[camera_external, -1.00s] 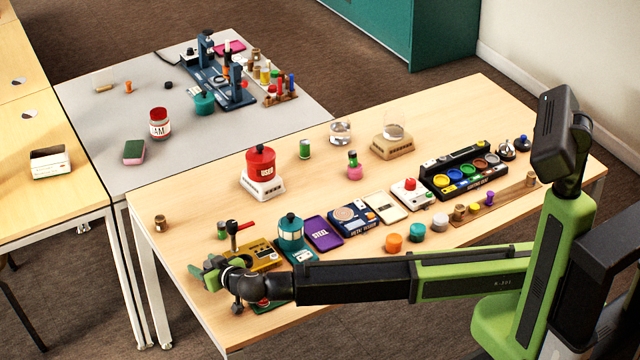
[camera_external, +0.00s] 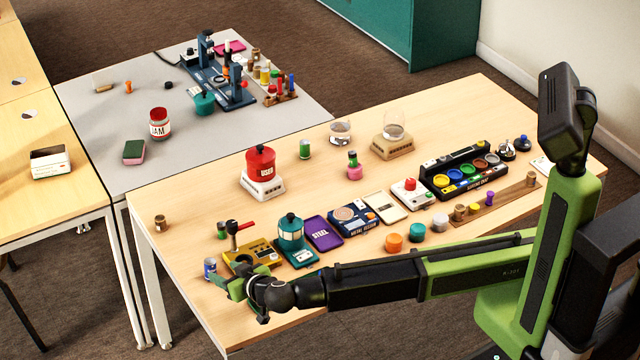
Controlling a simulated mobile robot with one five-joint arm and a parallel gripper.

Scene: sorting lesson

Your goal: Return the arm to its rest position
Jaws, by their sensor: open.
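My arm reaches left from my body on the right, low over the front edge of the wooden table (camera_external: 330,262). My gripper (camera_external: 238,287) is open, with green fingers, beside the table's front left part. I see nothing between its fingers. It is close to the mustard-yellow device with the red lever (camera_external: 254,254) and to a small blue can (camera_external: 210,268). I cannot tell its exact height above the table.
A teal pot device (camera_external: 291,240), a purple STEEL tray (camera_external: 322,233) and orange and teal pucks (camera_external: 394,242) stand just behind the arm. The table's left part is mostly clear.

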